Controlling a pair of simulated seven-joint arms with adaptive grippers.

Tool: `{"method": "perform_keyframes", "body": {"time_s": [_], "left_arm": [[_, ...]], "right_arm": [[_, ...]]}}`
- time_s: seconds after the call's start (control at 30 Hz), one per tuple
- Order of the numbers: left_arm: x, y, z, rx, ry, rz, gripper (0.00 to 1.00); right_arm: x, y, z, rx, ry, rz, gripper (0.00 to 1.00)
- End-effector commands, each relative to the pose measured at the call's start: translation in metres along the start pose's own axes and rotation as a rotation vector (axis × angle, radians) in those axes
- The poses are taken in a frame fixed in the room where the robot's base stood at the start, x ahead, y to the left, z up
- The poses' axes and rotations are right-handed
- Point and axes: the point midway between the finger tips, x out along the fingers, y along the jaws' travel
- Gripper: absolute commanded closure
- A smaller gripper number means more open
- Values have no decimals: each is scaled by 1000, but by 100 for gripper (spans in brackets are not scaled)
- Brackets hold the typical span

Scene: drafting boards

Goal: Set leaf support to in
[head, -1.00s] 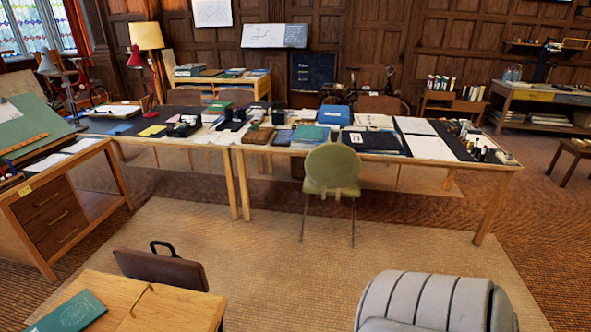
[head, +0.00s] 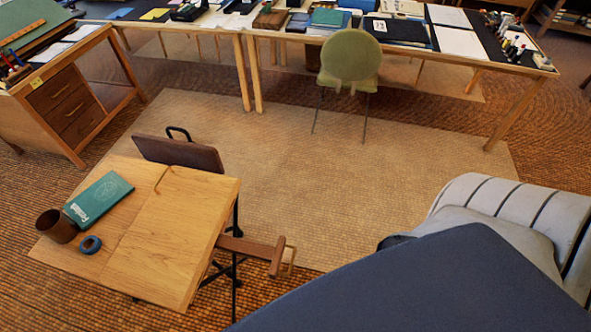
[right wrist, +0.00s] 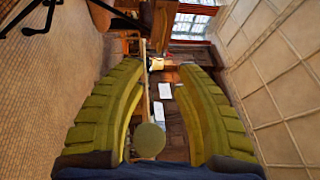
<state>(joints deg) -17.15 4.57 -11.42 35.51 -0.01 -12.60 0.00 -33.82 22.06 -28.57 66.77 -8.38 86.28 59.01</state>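The small wooden desk (head: 172,235) stands at the lower left in the head view. A wooden bar, which looks like the leaf support (head: 250,247), sticks out from its right side below the top. The bar ends in a crosspiece with a pale loop-shaped handle (head: 289,262). The bar's inner end is hidden under the desk top. My right gripper (right wrist: 158,75) shows in the right wrist view with its two yellow-green fingers spread apart and nothing between them. No contact with the support is visible. My left gripper is in no current view.
On the desk top are a green book (head: 98,199), a brown cup (head: 56,226) and a blue ring (head: 90,245). A green chair (head: 350,62) is at the long table. The pale rug (head: 280,150) between is clear.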

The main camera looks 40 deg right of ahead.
Motion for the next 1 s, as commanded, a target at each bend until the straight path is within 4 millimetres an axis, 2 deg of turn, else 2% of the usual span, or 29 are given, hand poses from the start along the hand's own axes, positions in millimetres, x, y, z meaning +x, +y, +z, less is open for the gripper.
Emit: {"method": "perform_keyframes", "body": {"time_s": [0.17, 0.27, 1.0], "left_arm": [[0, 1, 3, 0, -4, 1, 56], [0, 1, 3, 0, -4, 1, 56], [0, 1, 0, 1, 0, 1, 56]], "right_arm": [[6, -3, -2, 51, 9, -15, 69], [16, -4, -2, 51, 8, -16, 69], [143, -5, -3, 48, 9, -15, 69]]}}
